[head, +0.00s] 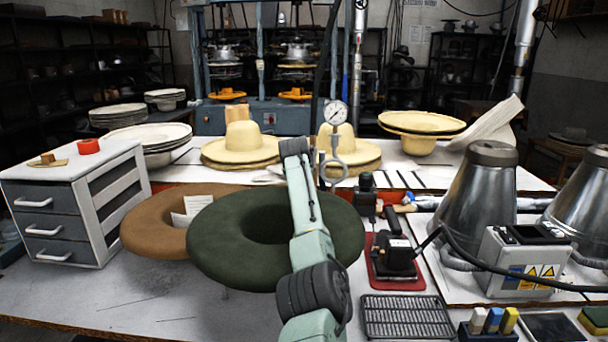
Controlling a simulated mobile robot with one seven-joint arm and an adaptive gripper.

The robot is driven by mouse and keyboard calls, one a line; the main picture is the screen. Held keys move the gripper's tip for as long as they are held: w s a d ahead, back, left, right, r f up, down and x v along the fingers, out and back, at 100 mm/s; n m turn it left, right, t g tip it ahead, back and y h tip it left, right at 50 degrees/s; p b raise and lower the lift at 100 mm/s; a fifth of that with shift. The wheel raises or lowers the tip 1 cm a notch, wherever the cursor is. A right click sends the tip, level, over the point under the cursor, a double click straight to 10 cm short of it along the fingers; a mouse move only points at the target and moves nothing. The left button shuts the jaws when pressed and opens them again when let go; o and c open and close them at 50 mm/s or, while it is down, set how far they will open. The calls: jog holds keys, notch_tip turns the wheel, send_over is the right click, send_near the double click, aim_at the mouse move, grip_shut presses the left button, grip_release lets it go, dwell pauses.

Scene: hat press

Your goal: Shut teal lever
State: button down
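My pale green arm rises from the bottom middle of the head view and ends at a dark joint in front of the straw hats. My gripper and its fingers cannot be made out. I cannot pick out a teal lever with certainty. A small blue piece (404,208) with a tan part lies right of the arm, but I cannot tell whether it is the lever. A round gauge (336,114) stands just behind the arm's upper end, with a metal ring (334,171) below it. My arm hides part of the bench there.
A green felt ring (225,245) lies around and behind my arm, with a brown one (150,225) left of it. A white drawer unit (75,200) stands left. Metal cones (478,200), a grey control box (525,262) and a black tray (405,317) crowd the right. The front left is clear.

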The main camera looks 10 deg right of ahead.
jog(key=shift+f, duration=0.4)
jog(key=shift+s+f+p, duration=0.1)
jog(key=shift+f+p, duration=0.2)
dwell(0.3)
